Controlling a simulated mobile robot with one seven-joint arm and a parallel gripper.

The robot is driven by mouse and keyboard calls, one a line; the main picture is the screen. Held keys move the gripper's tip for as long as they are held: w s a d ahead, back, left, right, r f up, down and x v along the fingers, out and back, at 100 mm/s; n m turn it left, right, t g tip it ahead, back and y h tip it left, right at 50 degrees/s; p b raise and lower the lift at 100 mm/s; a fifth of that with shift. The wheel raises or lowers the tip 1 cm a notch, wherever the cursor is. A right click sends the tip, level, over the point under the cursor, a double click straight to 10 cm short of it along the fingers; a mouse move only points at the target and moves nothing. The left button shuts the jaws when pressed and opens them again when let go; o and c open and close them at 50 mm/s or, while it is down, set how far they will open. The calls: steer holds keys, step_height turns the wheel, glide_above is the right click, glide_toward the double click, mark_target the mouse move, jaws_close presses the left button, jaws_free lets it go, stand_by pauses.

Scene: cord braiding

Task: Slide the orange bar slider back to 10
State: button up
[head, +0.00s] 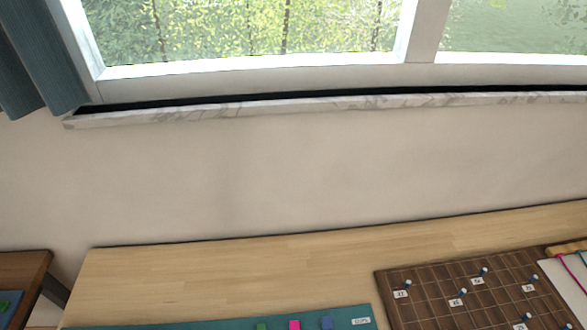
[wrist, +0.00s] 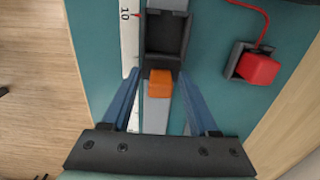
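The orange slider block (wrist: 159,83) sits on a pale rail (wrist: 157,112) in the wrist view, just below a dark grey open box-shaped part (wrist: 168,35). A white scale strip (wrist: 130,50) runs along the rail's left side. It shows the number 10 near the top, with a small red mark beside it. My gripper (wrist: 159,74) is open, its two blue fingers on either side of the orange block. Small gaps seem to show between block and fingers. The head view shows neither my gripper nor the orange block.
A red block (wrist: 259,69) sits in a dark holder right of the rail, with a red cord. In the head view, a brown pegboard (head: 420,310) with labelled pins stands right of a teal board (head: 200,325) with coloured blocks. The wooden tabletop (head: 230,275) behind is clear.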

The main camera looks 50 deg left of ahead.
steer(key=shift+r, duration=0.15)
step_height(320, 180, up, 7)
steer(key=p, duration=0.6)
steer(key=shift+p, duration=0.4)
